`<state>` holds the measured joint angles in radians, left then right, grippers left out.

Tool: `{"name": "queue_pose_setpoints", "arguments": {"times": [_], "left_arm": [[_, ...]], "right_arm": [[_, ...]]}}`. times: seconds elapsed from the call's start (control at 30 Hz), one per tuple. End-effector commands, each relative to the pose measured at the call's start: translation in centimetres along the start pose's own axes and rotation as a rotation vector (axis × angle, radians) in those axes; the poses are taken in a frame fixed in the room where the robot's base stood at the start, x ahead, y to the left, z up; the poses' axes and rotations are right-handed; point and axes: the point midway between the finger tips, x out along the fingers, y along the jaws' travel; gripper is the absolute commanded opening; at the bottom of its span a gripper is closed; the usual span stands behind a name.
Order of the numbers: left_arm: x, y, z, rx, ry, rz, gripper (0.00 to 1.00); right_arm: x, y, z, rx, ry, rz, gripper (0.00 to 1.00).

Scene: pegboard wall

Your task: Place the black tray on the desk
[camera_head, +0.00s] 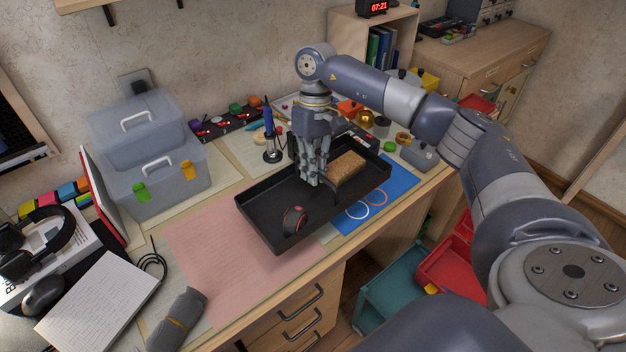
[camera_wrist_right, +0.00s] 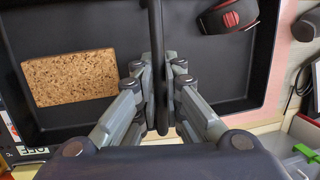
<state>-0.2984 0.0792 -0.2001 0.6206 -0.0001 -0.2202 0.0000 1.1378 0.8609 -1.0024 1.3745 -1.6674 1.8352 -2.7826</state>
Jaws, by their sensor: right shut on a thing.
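The black tray (camera_head: 262,208) is over the middle of the desk (camera_head: 325,264), near its front edge. I cannot tell whether its underside touches the desk. It holds a cork block (camera_head: 347,164) and a round black and red item (camera_head: 295,220); in the wrist view the block (camera_wrist_right: 70,78) is at left and the round item (camera_wrist_right: 229,15) at upper right. My right gripper (camera_head: 314,180) points down into the tray. In the wrist view its fingers (camera_wrist_right: 164,122) are shut on a thin black bar, the tray's handle (camera_wrist_right: 157,60). My left gripper is out of view.
A pink sheet (camera_head: 205,243) and a blue sheet (camera_head: 395,184) lie beside the tray. Grey lidded boxes (camera_head: 150,170), a soldering iron stand (camera_head: 271,145) and small items crowd the back. Headphones (camera_head: 40,235) and a notebook (camera_head: 100,300) are at left. Red and teal bins (camera_head: 390,285) stand below.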

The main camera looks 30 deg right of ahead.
Motion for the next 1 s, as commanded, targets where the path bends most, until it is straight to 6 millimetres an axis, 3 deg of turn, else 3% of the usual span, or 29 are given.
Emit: {"name": "queue_pose_setpoints", "arguments": {"times": [0.3, 1.0], "left_arm": [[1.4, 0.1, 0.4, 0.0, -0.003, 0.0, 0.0], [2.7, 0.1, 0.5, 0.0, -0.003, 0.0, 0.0]], "right_arm": [[3.3, 0.6, -0.6, 0.0, -0.001, -0.002, 0.0], [4.5, 0.8, -0.8, 0.0, 0.002, -0.002, 0.0]]}}
